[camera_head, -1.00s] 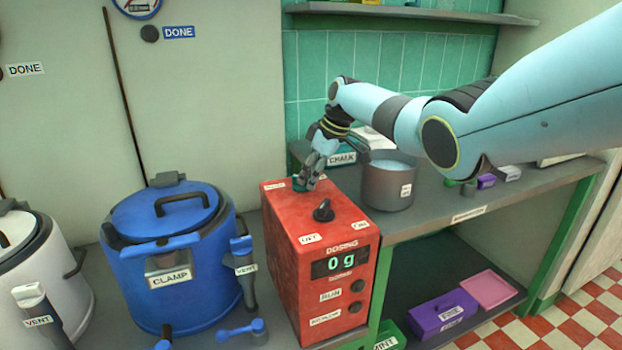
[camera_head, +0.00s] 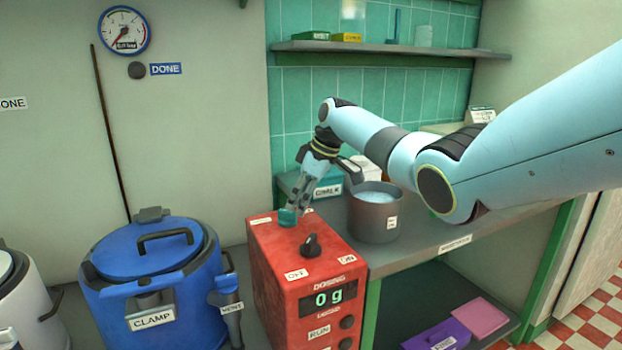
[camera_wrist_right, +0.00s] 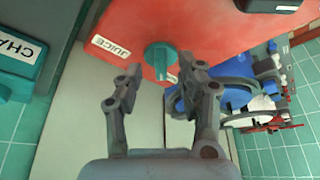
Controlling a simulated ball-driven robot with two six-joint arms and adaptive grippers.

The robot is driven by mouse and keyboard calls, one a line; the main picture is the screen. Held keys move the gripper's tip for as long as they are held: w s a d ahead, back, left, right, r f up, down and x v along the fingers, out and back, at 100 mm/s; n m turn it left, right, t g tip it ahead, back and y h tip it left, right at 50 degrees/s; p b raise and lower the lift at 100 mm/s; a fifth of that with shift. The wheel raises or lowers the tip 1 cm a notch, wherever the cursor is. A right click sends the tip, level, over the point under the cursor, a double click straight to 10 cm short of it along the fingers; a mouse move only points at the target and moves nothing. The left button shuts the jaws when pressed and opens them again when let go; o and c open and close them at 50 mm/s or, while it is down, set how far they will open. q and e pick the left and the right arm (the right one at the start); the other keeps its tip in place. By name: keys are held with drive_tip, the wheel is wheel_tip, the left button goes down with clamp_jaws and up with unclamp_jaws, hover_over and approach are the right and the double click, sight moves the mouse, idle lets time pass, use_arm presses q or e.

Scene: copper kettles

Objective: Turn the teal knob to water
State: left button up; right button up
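The teal knob (camera_head: 288,217) is on top of the red dosing box (camera_head: 262,260), near its back edge. In the right wrist view the knob (camera_wrist_right: 160,59) lies just ahead of my fingertips, with a JUICE label (camera_wrist_right: 111,48) to its left. My right gripper (camera_head: 298,204) is just above and beside the knob in the head view. My left gripper is not in view.
A black knob (camera_head: 311,245) with OFF and ON labels stands on the box in front. A grey pot (camera_head: 374,225) stands right of the box. A blue clamp-lidded vessel (camera_head: 150,285) stands to the left. A teal CHALK box (camera_head: 327,187) is behind.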

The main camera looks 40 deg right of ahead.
drive_tip(key=v, duration=0.8)
drive_tip(key=shift+r, duration=0.35)
drive_tip(key=shift+s+d, duration=0.1)
drive_tip(key=shift+s, duration=0.05)
